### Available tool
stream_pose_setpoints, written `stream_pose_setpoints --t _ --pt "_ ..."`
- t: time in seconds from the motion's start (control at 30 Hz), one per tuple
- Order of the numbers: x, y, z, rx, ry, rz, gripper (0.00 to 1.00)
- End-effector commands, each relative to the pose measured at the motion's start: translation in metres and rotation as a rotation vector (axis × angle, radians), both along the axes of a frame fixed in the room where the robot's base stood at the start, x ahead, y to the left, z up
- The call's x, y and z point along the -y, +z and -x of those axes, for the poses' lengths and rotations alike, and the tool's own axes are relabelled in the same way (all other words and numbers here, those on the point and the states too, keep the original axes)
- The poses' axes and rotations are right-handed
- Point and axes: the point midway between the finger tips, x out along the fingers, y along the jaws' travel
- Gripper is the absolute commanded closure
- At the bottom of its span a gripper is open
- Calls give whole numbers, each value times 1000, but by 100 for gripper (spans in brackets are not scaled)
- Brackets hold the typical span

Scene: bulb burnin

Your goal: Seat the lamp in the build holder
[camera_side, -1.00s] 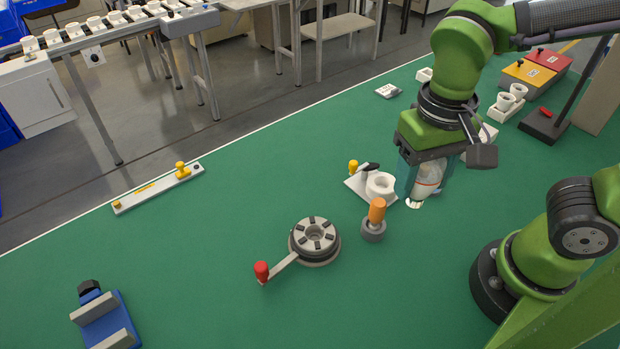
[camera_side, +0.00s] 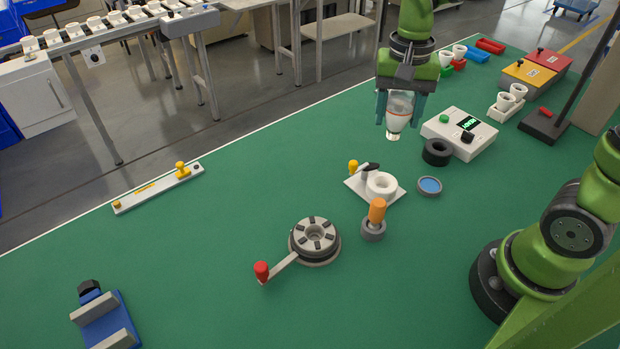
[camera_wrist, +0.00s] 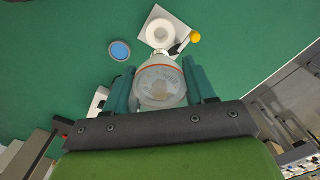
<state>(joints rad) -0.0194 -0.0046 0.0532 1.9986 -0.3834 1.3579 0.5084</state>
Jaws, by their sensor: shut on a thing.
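My gripper (camera_side: 399,119) is shut on the lamp (camera_side: 397,106), a clear bulb with an orange band. The lamp hangs upright in the air, its metal base pointing down. In the wrist view the lamp (camera_wrist: 160,86) sits between the two teal fingers. What looks like the build holder is a white ring (camera_side: 381,184) on a pale square plate with a yellow-knobbed lever (camera_side: 354,167). It stands on the green bench, below the lamp in the side view, clear of it. It also shows in the wrist view, a white ring (camera_wrist: 158,33) beyond the lamp's base.
Near the ring are a blue-topped disc (camera_side: 429,186), a black ring (camera_side: 437,151), a white meter box (camera_side: 460,133) and an orange-handled tool (camera_side: 376,215). A round fixture with a red-knobbed crank (camera_side: 315,239) stands in front. The green bench to the left is mostly clear.

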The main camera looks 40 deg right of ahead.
Motion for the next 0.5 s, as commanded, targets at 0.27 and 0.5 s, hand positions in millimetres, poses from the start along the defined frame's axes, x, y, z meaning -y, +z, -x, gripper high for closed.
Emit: stream_pose_setpoints --t 0.27,0.5 --pt "8 -20 -6 -3 -25 1 74" --pt "8 -47 -5 -5 -24 1 74"
